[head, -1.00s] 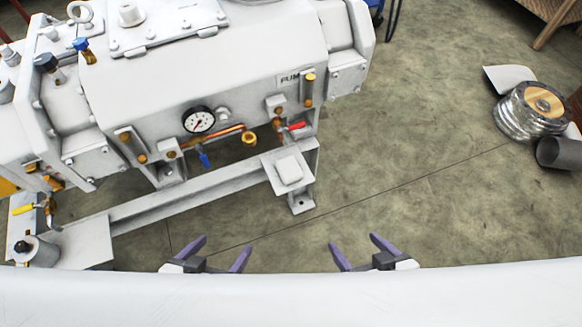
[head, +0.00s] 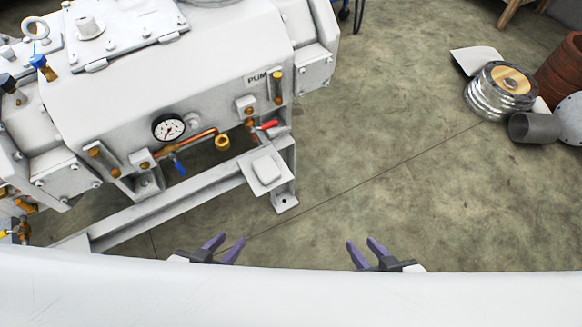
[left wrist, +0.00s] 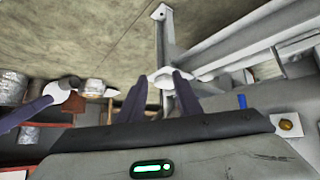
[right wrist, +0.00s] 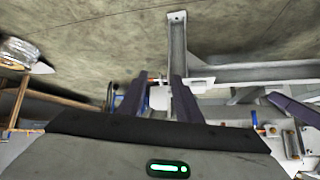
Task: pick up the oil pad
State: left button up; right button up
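A small white square pad (head: 267,170), which looks like the oil pad, lies on a flat bracket of the pump's frame, at the centre left in the head view. My left gripper (head: 226,244) is below it in the head view, apart from it and empty. Its fingers are parted, as the left wrist view (left wrist: 155,95) also shows. My right gripper (head: 363,246) is further right over bare floor, empty, with its fingers parted. The right wrist view (right wrist: 158,95) also shows this gap. I cannot tell the pad clearly in the wrist views.
The large white pump (head: 165,85) with a gauge (head: 168,127), pipes and valves fills the left. A silver coil (head: 500,90), a grey cylinder (head: 534,127) and a brown drum (head: 560,68) stand at the right. The floor (head: 390,150) between is clear.

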aim_at(267, 169)
jog(key=z, duration=0.65)
jog(key=k, duration=0.6)
jog(key=u, duration=1.5)
jog(key=i, duration=0.55)
jog(key=u, duration=0.1)
